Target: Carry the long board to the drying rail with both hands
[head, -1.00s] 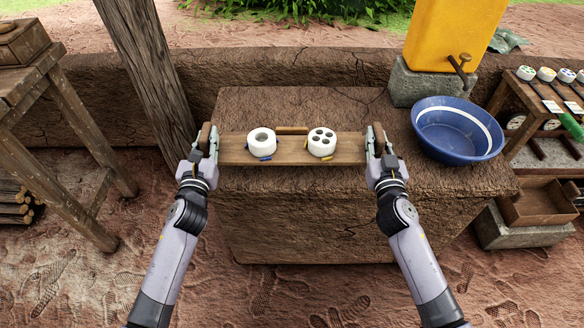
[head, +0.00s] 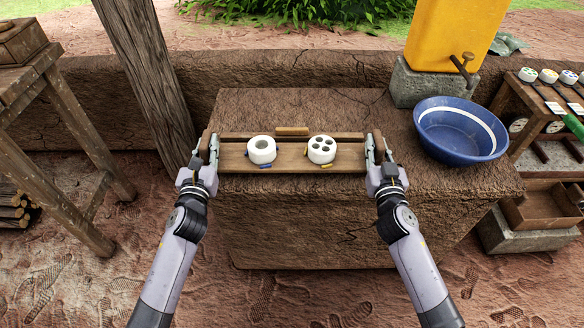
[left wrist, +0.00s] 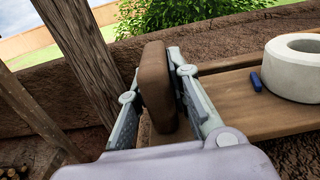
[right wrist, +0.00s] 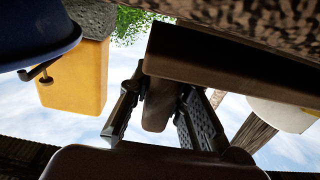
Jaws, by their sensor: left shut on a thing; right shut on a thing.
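The long board (head: 292,159) is held level in front of me, over the near part of the mud bench. It carries a white ring-shaped piece (head: 262,150) at left and a white piece with several holes (head: 321,149) at right, both upright. My left gripper (head: 206,158) is shut on the board's left end block (left wrist: 157,85). My right gripper (head: 376,158) is shut on its right end block (right wrist: 158,105). A wooden strip (head: 235,136) shows behind the board; I cannot tell if it is the drying rail.
A blue basin (head: 455,148) stands close to the board's right on the mud bench (head: 300,105). A yellow container (head: 450,32) stands behind it. A wooden post (head: 150,75) rises behind left; a wooden table (head: 45,75) stands at left. The bench behind the board is mostly clear.

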